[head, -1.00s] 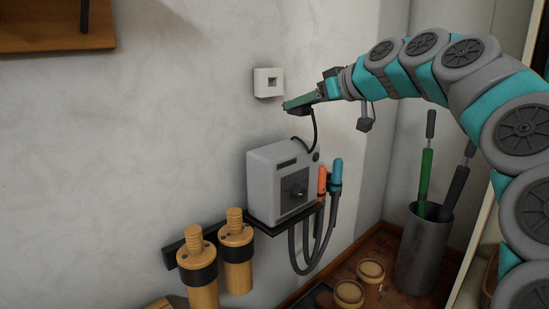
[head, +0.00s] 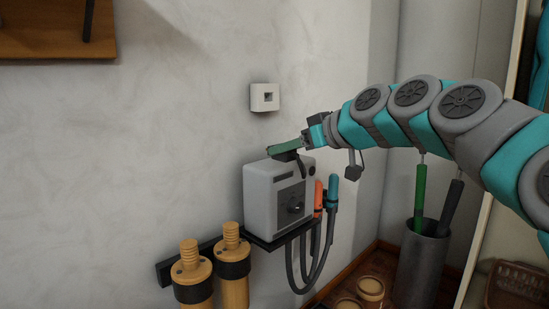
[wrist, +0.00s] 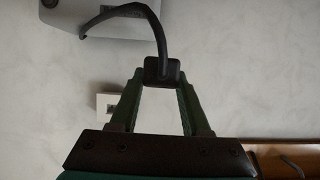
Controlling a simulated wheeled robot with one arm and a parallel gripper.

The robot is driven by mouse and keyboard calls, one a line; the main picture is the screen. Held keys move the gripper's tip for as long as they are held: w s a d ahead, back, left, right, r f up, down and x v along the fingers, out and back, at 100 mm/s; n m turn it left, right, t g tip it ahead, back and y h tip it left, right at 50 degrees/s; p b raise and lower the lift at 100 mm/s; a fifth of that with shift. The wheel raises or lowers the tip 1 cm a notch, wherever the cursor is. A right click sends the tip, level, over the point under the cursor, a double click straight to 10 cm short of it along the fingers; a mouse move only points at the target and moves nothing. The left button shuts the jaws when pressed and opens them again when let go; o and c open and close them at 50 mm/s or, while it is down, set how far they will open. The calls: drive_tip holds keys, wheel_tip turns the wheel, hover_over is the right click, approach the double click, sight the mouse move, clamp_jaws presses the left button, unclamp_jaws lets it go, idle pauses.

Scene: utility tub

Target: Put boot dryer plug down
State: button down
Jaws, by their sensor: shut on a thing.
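My gripper (head: 286,149) is shut on the boot dryer plug, just above the top of the grey boot dryer (head: 268,200) in the head view. In the wrist view the black plug (wrist: 161,71) sits between the green fingertips, and its dark cord (wrist: 150,22) curves away from it toward the dryer's grey body (wrist: 85,12). The white wall socket (head: 264,97) is above the gripper in the head view and has nothing in it. In the head view I cannot tell whether the plug touches the dryer top.
The dryer stands on a black wall shelf (head: 270,241) with an orange (head: 318,198) and a teal handle (head: 332,193) at its right. Wooden pegs (head: 233,270) are at lower left. A metal bin (head: 421,262) with green and black tools stands at right. The wall around the socket is clear.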

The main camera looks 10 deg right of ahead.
hover_over(275, 166)
drive_tip(key=s, duration=0.1)
drive_tip(key=shift+d+f, duration=0.1)
drive_tip(key=shift+f, duration=0.45)
drive_tip(key=shift+w+r, duration=0.1)
drive_tip(key=shift+w, duration=0.4)
drive_tip(key=shift+f, duration=1.85)
drive_tip(key=shift+f+b, duration=0.1)
drive_tip(key=shift+b, duration=0.25)
drive_tip(key=shift+c, duration=1.8)
unclamp_jaws()
